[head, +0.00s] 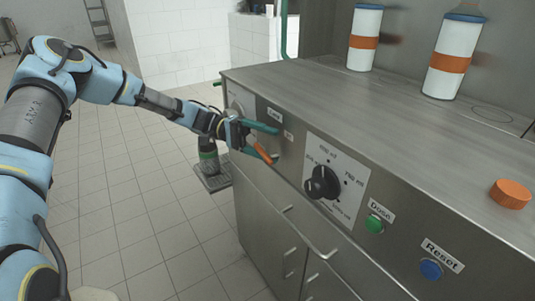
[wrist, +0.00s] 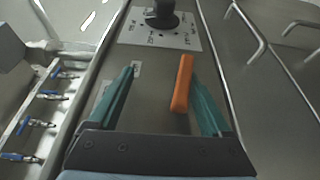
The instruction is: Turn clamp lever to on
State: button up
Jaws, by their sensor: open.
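The clamp lever is an orange bar (head: 262,153) on the steel front panel of the machine, at the panel's left part in the head view. In the wrist view the orange lever (wrist: 183,84) stands between my two teal fingers, closer to the right finger. My gripper (head: 273,145) is open at the panel, with its fingers on both sides of the lever. In the wrist view my gripper (wrist: 162,73) shows a clear gap left of the lever. I cannot tell whether the right finger touches it. The lever's base is partly hidden by my gripper in the head view.
A black dial (head: 322,184) on a white plate sits right of the lever. Farther right are a green button (head: 374,224) and a blue reset button (head: 430,269). Two white bottles with orange bands (head: 364,42) (head: 448,63) and an orange cap (head: 510,194) stand on top. Door handles (head: 320,249) jut out below.

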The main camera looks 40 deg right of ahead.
notch_tip(320, 180, up, 7)
jog(key=shift+r, duration=0.15)
dwell(0.4)
